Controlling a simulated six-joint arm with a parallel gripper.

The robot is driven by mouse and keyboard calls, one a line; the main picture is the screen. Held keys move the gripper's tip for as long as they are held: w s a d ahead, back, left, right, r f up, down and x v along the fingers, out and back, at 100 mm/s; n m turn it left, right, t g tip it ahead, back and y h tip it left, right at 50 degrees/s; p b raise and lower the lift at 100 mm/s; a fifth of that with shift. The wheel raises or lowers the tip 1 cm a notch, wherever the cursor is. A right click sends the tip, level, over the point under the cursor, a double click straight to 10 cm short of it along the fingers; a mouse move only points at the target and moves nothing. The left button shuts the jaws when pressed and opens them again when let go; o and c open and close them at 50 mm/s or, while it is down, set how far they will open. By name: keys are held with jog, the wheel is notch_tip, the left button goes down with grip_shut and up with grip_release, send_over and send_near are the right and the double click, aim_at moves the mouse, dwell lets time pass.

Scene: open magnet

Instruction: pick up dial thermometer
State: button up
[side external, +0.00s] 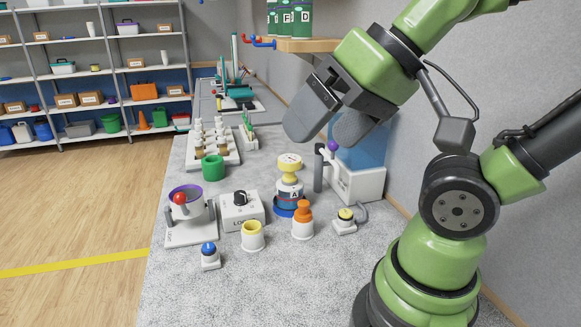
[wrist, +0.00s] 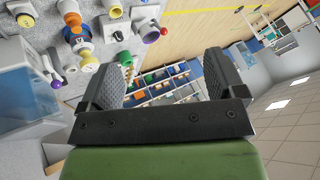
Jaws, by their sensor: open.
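The dial thermometer looks to be the piece with a round pale dial face (side external: 289,160) and a yellow body, upright on top of a jar labelled A (side external: 291,192). The jar stands in a blue ring on the grey bench. My gripper (side external: 328,122) is open and empty, above and to the right of the dial in the side view, clearly apart from it. In the wrist view my gripper (wrist: 165,78) has nothing between its fingers.
An orange-topped white cup (side external: 303,220), a yellow-rimmed cup (side external: 252,236) and a white dial box (side external: 241,211) stand close around the jar. A blue tank device (side external: 358,165) is right behind it. A shelf with green canisters (side external: 290,18) hangs above.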

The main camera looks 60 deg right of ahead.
jog(key=w+d+m+g+h, duration=0.1)
jog(key=w+d+h, duration=0.1)
jog(key=w+d, duration=0.55)
jog(key=g+h, duration=0.2)
send_near(291, 159)
jog(key=w+f, duration=0.1)
jog(key=shift+m, duration=0.4)
jog(key=x, duration=0.5)
jog(key=shift+s+d, duration=0.15)
jog(key=shift+d, duration=0.1)
jog(key=x, duration=0.5)
jog(key=shift+s+a+f, duration=0.1)
jog(key=shift+f, duration=0.3)
jog(key=shift+c, duration=0.3)
jog(key=c, duration=1.1)
jog(key=shift+r, duration=0.15)
